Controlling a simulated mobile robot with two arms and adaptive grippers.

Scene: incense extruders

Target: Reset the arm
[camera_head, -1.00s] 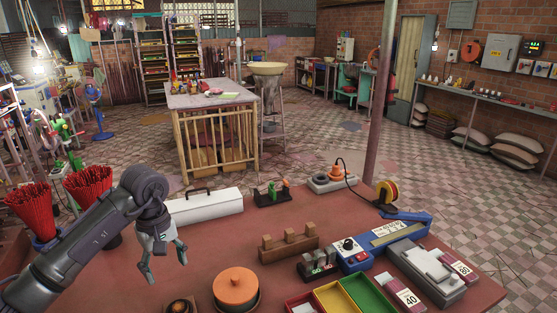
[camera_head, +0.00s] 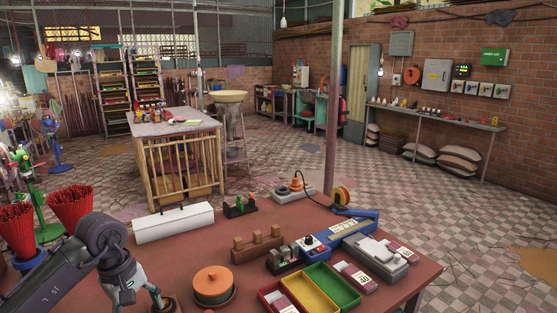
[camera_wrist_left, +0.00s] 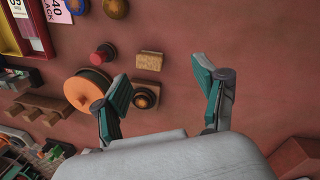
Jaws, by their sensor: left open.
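My left arm comes in from the lower left in the head view. Its gripper (camera_head: 145,303) points down over the near left part of the red-brown table (camera_head: 400,292), and its tips are near the bottom edge. In the left wrist view the two fingers of the gripper (camera_wrist_left: 165,98) are spread wide with nothing held between them. A small dark round piece with a brown centre (camera_wrist_left: 145,97) shows beside the left finger, apart from what I can see of the grip. My right gripper is in neither view.
An orange-lidded pot (camera_head: 213,284), a wooden block stand (camera_head: 257,246), a white toolbox (camera_head: 174,222) and red, yellow and green trays (camera_head: 332,284) stand on the table. Bundles of red sticks (camera_head: 70,206) are at the left. The right middle of the wrist view shows bare tabletop.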

